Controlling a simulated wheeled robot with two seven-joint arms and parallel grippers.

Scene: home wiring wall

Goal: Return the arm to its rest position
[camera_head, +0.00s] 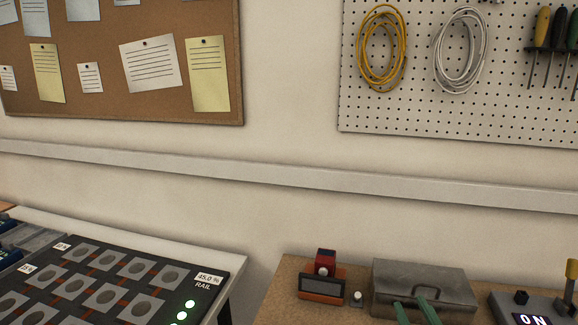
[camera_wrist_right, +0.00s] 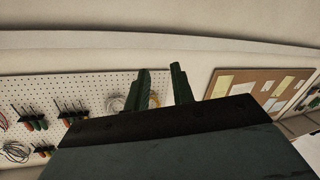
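My right gripper (camera_head: 411,303) shows at the bottom of the head view as two green fingers in front of a grey metal toolbox (camera_head: 424,279). In the right wrist view the same gripper (camera_wrist_right: 161,70) has its two dark green fingers apart, with nothing between them. The wrist view looks past the fingers at the wall, and the picture appears upside down. The rest of the right arm is below the head view's edge. My left gripper and arm are in neither view.
A black panel (camera_head: 75,267) with round sockets and a 45.0 % label is at lower left. A red device (camera_head: 326,262) and an ON switch box (camera_head: 531,310) flank the toolbox. A pegboard (camera_head: 420,105) and corkboard (camera_head: 105,108) hang above; the wall between is bare.

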